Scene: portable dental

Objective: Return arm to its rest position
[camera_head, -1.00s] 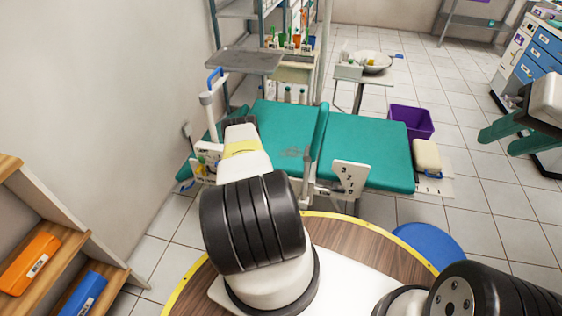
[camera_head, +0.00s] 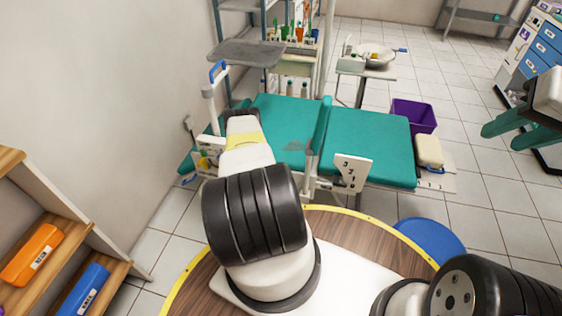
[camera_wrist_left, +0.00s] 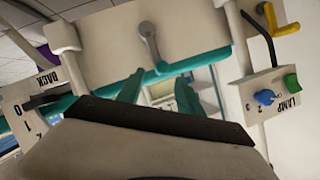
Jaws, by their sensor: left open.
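My left arm (camera_head: 253,212) reaches forward from the bottom of the head view over the left part of the teal dental chair (camera_head: 367,148). Its gripper is hidden there behind the arm. In the left wrist view the teal fingers of my left gripper (camera_wrist_left: 160,86) are apart with nothing between them. They are below a pale panel with a grey knob (camera_wrist_left: 148,38). My right gripper (camera_head: 500,136) is at the right edge of the head view, its teal fingers apart and empty, well away from the chair.
A control panel marked LAMP (camera_wrist_left: 276,97) with blue and green knobs stands right of the left gripper. A grey tray (camera_head: 245,53) is behind the arm. Wooden shelves (camera_head: 75,243) are at lower left. A purple bin (camera_head: 413,115) stands right of the chair.

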